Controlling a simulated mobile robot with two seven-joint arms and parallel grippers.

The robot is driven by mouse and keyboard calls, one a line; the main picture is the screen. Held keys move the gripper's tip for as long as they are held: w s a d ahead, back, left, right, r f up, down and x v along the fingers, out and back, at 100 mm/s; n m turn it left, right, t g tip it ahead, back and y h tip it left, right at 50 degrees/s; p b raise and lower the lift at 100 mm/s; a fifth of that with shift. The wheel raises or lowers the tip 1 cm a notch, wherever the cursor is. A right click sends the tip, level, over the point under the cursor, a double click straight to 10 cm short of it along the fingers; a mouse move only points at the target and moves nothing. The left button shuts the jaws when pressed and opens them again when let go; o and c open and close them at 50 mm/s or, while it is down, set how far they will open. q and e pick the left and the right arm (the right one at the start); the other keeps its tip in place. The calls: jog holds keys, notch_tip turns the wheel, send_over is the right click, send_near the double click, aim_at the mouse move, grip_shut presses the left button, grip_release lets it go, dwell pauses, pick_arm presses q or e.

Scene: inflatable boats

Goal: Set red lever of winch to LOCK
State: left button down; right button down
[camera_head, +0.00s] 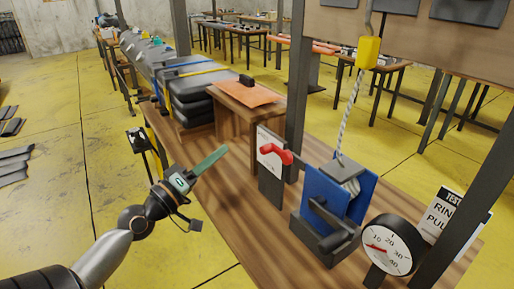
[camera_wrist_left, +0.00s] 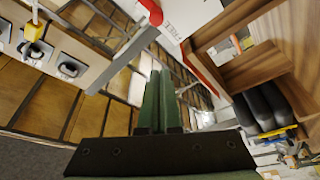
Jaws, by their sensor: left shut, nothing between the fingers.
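The winch (camera_head: 334,196) has blue side plates, a dark crank and a rope rising from it, and stands on the wooden bench. Its red lever (camera_head: 277,152) sits against a white plate (camera_head: 268,140) left of the winch, its free end pointing left. In the left wrist view, a white plate (camera_wrist_left: 182,18) with lettering that looks like FREE shows at the top, with red parts beside it. My left gripper (camera_head: 223,150) has green fingers, shut and empty, left of the lever and apart from it. The fingers also show in the left wrist view (camera_wrist_left: 160,76). My right gripper is out of view.
A round dial gauge (camera_head: 388,246) and a test sign (camera_head: 452,212) stand right of the winch. A yellow block (camera_head: 368,52) hangs on the rope above. A wooden stand (camera_head: 246,94) and dark posts rise behind. The bench top (camera_head: 222,207) left of the winch is clear.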

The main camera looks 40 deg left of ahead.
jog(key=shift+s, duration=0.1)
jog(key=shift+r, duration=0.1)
